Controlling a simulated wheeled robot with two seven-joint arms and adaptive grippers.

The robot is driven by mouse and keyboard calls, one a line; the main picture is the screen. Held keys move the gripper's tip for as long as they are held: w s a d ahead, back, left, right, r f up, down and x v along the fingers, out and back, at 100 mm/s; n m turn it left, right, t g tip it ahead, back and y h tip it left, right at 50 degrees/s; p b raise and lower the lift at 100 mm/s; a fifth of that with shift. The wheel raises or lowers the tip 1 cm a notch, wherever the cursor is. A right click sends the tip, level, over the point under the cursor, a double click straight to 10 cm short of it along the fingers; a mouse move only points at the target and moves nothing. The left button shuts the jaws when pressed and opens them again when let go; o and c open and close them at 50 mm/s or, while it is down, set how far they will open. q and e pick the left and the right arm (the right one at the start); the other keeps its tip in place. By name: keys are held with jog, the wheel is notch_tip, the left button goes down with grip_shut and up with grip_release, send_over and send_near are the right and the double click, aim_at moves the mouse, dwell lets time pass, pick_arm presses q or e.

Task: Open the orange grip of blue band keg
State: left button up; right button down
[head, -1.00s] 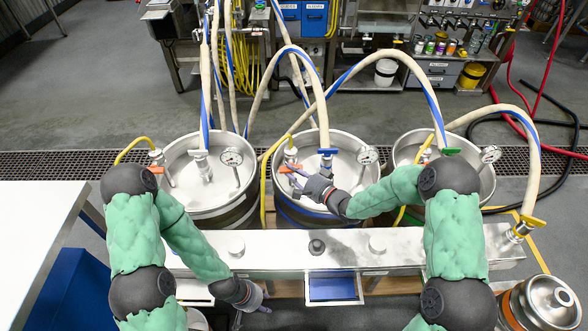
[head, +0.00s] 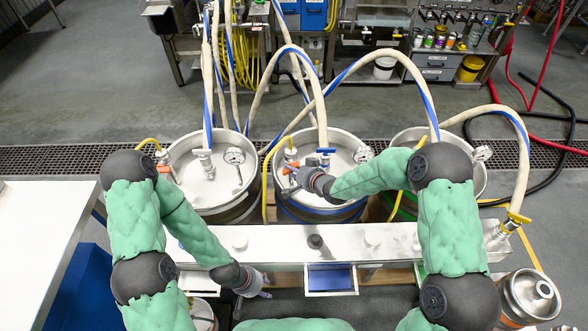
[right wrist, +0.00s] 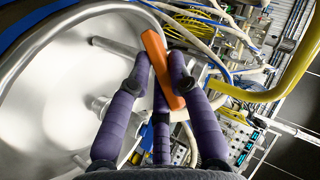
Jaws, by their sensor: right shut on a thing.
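The blue band keg (head: 318,214) is the middle of three steel kegs in the head view, with a blue band low on its side. Its orange grip (head: 291,168) sits on the valve at the left of the lid. It shows large in the right wrist view (right wrist: 158,62), lying tilted between dark purple fingers. My right gripper (head: 289,177) is shut on this orange grip. My left gripper (head: 264,284) is low in the head view, in front of the steel beam and away from the kegs. Its fingers are too small to tell open or shut.
A steel beam (head: 270,246) runs in front of the kegs. The left keg (head: 212,192) and the right keg (head: 403,147) stand on either side. Pale hoses with blue stripes arch above the lids. A pressure gauge (head: 362,154) rises from the middle lid.

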dwell(0.4)
jog(key=c, duration=1.1)
grip_release()
jog(key=v, duration=1.2)
jog(key=shift+a, duration=0.1)
